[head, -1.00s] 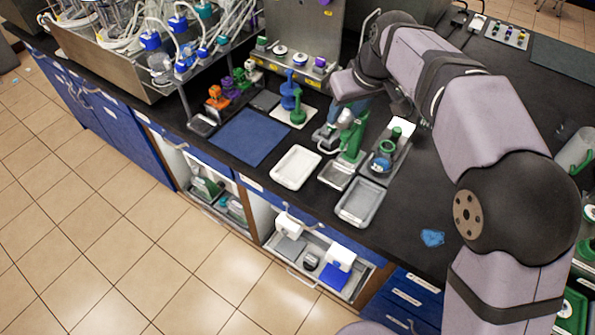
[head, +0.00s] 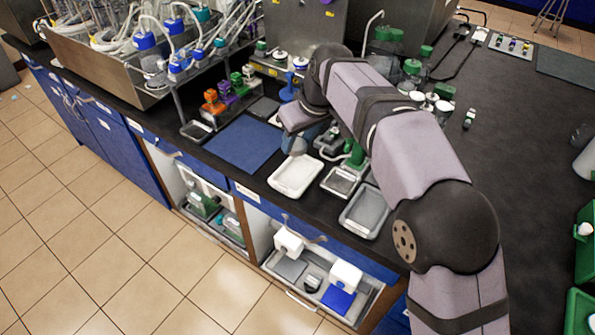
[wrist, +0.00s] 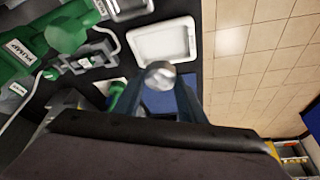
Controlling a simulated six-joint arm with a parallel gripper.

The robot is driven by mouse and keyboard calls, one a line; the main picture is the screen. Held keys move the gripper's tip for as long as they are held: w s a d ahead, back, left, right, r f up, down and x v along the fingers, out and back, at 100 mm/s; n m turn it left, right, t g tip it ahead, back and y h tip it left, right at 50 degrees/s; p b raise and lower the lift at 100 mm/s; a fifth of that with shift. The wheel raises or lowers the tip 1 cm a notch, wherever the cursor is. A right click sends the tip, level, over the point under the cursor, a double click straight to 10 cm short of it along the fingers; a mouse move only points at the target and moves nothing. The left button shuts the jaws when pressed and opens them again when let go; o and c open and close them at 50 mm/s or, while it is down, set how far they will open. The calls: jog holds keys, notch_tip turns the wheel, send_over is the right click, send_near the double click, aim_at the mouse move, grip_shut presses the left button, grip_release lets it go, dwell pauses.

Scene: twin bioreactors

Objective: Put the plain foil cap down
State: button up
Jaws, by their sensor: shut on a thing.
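The plain foil cap (wrist: 160,72) is a small round silver piece in the wrist view, between the fingertips of my gripper (wrist: 162,84). The gripper is shut on it. In the head view my gripper (head: 295,143) hangs behind the white tray (head: 295,176), near the right edge of the blue mat (head: 245,144); the cap cannot be made out there. The white tray also shows in the wrist view (wrist: 143,57), beyond the cap and apart from it as far as I can tell. The tray looks empty.
A green pump device (wrist: 65,32) stands close beside the tray in the wrist view. Grey trays (head: 366,212) lie right of the white tray. Orange, purple and green pieces (head: 213,103) stand behind the blue mat. The counter's front edge runs just before the trays.

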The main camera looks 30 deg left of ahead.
aim_at(295, 173)
jog(key=shift+f, duration=4.45)
jog(key=shift+f, duration=0.15)
jog(key=o, duration=1)
jog(key=shift+r, duration=0.3)
jog(key=v, duration=1.1)
jog(key=shift+d+r+b, duration=0.2)
jog(key=shift+r+b, duration=0.15)
jog(key=shift+b, duration=0.05)
